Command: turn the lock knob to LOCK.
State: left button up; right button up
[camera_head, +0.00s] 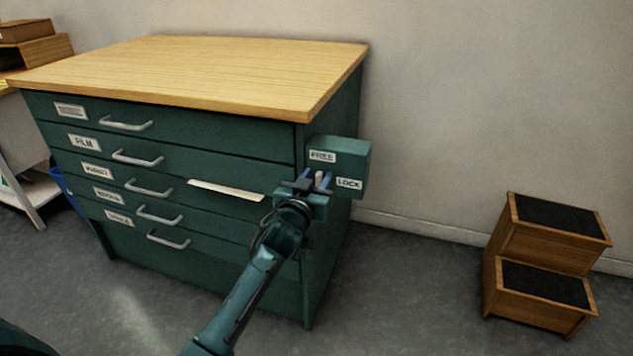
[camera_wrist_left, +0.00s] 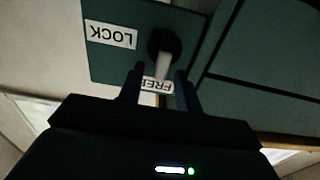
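A green lock box (camera_head: 355,152) is fixed on the right end of the green drawer cabinet's front. It carries a FREE label (camera_head: 322,156) at the upper left and a LOCK label (camera_head: 349,183) at the lower right. The pale lever of the lock knob (camera_head: 319,176) shows between my left gripper's fingers (camera_head: 314,182). In the left wrist view, where the labels are upside down, the knob lever (camera_wrist_left: 163,66) points toward the FREE label (camera_wrist_left: 157,85). The left fingers (camera_wrist_left: 160,88) are open on either side of the lever, with gaps visible. My right gripper is not in view.
The cabinet has a wooden top (camera_head: 200,70) and several labelled drawers with metal handles. A pale strip (camera_head: 226,190) sticks out of the front, left of my gripper. A wooden step stool (camera_head: 545,260) stands at the right. Floor between stool and cabinet is clear.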

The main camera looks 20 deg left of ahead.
pick_arm(q)
jog(key=shift+w, duration=0.2)
jog(key=shift+f, duration=0.1)
grip_shut()
